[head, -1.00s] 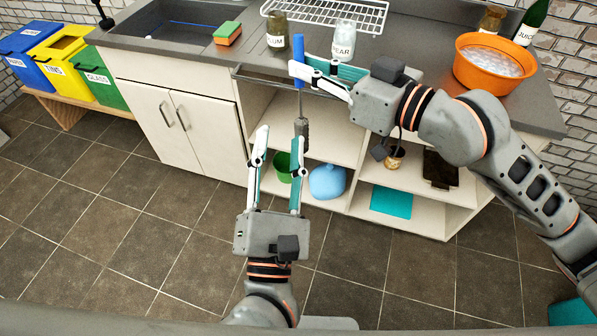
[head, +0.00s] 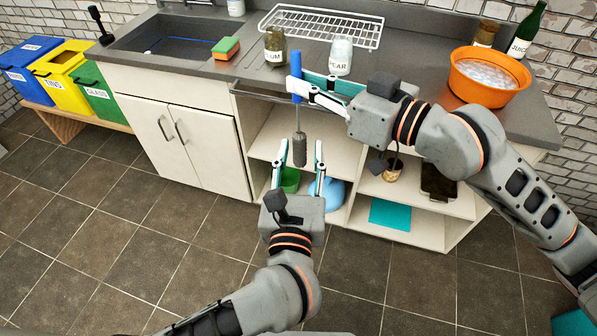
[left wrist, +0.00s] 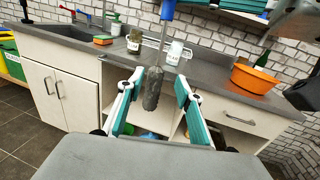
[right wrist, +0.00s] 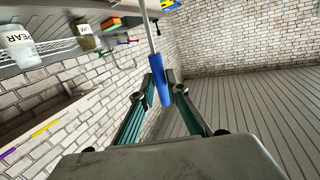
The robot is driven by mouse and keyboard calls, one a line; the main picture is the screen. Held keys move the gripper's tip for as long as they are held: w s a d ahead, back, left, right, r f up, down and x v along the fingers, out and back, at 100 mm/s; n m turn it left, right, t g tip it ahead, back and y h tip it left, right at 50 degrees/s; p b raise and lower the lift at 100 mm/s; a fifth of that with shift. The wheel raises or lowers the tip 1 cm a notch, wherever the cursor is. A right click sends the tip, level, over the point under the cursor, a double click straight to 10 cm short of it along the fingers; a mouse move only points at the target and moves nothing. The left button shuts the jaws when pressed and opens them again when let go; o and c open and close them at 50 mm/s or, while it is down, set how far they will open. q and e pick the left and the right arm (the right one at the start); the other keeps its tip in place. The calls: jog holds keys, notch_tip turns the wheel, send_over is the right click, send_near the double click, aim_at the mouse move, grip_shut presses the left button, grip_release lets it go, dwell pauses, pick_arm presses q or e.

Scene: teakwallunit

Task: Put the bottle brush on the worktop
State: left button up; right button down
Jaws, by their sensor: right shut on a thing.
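The bottle brush (head: 299,149) hangs upright, blue handle up and grey bristle head down, in front of the worktop's front edge. My right gripper (head: 301,88) is shut on the blue handle; the right wrist view shows the handle (right wrist: 162,86) between its fingers. My left gripper (head: 301,150) is open below it, fingers pointing up. In the left wrist view the bristle head (left wrist: 153,88) appears between the open fingers, with gaps beside it; I cannot tell whether it touches. The grey worktop (head: 400,80) lies behind.
A plum jar (head: 275,45), a pear jar (head: 340,57) and a white dish rack (head: 318,28) stand on the worktop behind the brush. An orange tub (head: 488,88) is at right; a sponge (head: 225,48) lies by the sink (head: 160,35). Open shelves (head: 340,150) lie below.

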aim_at(302, 141)
pick_arm(q)
jog(key=shift+w+d, duration=0.1)
jog(key=shift+w, duration=1.9)
grip_shut()
pick_arm(e)
jog(key=c, duration=1.9)
grip_release()
